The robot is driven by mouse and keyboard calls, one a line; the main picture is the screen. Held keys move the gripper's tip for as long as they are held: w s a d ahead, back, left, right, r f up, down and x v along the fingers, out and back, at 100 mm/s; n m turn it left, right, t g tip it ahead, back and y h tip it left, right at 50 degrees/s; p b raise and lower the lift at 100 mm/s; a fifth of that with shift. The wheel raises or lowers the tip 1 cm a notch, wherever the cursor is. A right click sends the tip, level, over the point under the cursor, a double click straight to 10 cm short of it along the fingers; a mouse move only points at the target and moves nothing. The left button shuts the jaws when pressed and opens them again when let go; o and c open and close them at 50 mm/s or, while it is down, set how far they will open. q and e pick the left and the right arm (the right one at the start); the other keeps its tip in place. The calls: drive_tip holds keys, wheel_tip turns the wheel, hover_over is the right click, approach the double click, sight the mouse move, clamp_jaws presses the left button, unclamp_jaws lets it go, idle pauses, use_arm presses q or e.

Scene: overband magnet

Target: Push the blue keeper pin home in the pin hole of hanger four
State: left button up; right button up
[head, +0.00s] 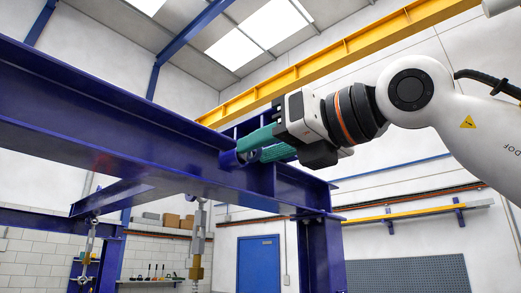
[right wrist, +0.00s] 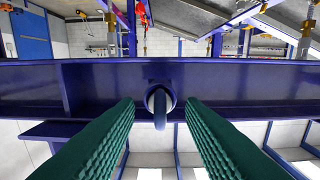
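My right gripper (head: 258,146), with green ribbed fingers, is at the blue beam (head: 110,100), near where the beams meet. In the right wrist view its two fingers (right wrist: 160,104) are apart. A dark blue ring-shaped end, apparently the keeper pin (right wrist: 160,108), shows between the fingertips, with gaps on both sides. How deep the pin goes is hidden. In the head view the fingers mostly cover this spot. I cannot tell which hanger is number four. My left gripper is not in view.
A hanger rod with a brass-coloured lower part (head: 197,245) hangs below the beam, and another hanger (head: 87,250) is further left. A blue post (head: 325,255) stands at the right. A yellow girder (head: 340,55) crosses behind. A blue door (head: 258,264) is in the back wall.

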drive_tip(key=b+v, duration=0.3)
drive_tip(key=v, duration=0.8)
drive_tip(key=shift+b, duration=0.3)
